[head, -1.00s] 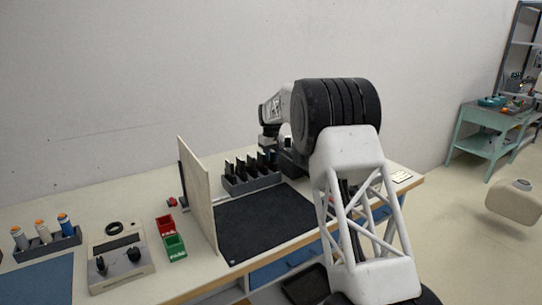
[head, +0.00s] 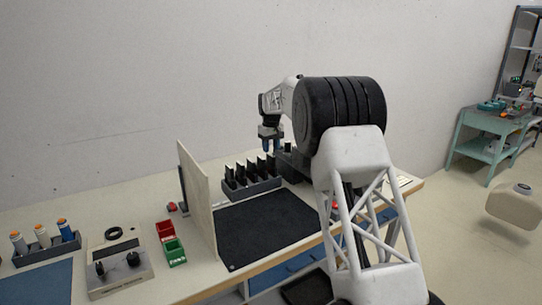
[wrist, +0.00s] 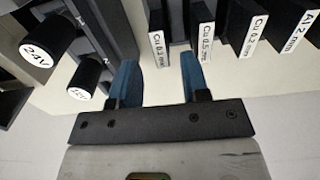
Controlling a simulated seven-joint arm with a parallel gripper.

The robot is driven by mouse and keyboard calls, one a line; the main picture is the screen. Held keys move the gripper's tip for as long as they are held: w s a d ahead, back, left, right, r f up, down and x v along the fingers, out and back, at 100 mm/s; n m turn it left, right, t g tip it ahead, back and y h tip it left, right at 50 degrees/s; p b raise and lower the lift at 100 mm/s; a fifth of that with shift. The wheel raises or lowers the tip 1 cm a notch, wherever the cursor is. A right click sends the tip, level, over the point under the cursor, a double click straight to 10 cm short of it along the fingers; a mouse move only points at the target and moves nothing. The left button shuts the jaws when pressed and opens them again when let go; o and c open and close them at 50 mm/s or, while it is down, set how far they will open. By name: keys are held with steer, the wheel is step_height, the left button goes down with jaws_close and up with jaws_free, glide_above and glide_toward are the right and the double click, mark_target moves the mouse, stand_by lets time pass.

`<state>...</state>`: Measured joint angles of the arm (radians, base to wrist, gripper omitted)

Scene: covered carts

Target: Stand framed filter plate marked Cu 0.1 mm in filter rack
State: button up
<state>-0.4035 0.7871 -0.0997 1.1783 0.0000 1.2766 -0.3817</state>
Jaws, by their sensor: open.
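The framed filter plate marked Cu 0.1 mm (wrist: 158,48) is dark with a white label on its end. In the wrist view it stands at the left of a row of similar plates. My gripper (wrist: 158,78) is open and empty, its blue fingertips on either side of that plate in the picture, with no contact visible. In the head view, my gripper (head: 272,145) is above the back right end of a grey slotted rack (head: 254,188) that holds several dark upright plates. I cannot read labels there.
Plates marked Cu 0.5 mm (wrist: 206,40), Cu 0.2 mm (wrist: 250,35) and Al 2 mm (wrist: 297,30) stand close by. A black cylinder marked 24V (wrist: 45,45) is at left. An upright beige panel (head: 197,200) stands left of the black mat (head: 265,228), which is clear.

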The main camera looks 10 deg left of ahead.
steer(key=shift+r, duration=3)
steer(key=s+d+r+m, duration=0.1)
steer(key=s+d+r, duration=0.4)
steer(key=s+d, duration=0.15)
steer(key=s+d+r+m, duration=0.1)
steer(key=s+d+r, duration=0.4)
steer(key=d, duration=0.3)
steer(key=s+d+r+m+t, duration=0.1)
steer(key=s+d+r, duration=0.1)
steer(key=s+d, duration=0.7)
steer(key=s+d+r+m, duration=0.2)
steer(key=s+d, duration=0.4)
steer(key=s, duration=0.5)
steer(key=s+d+f+m, duration=0.1)
steer(key=s+d+f, duration=0.3)
steer(key=s, duration=0.9)
steer(key=s+d+f+m+t, duration=0.1)
steer(key=s+d+f, duration=0.4)
steer(key=s, duration=0.9)
steer(key=s+d+f+m, duration=0.2)
steer(key=s+d+f, duration=0.3)
steer(key=s, duration=0.8)
steer(key=shift+s+t, duration=0.2)
steer(key=shift+t, duration=0.1)
steer(key=shift+o, duration=0.5)
steer(key=shift+d+f, duration=0.1)
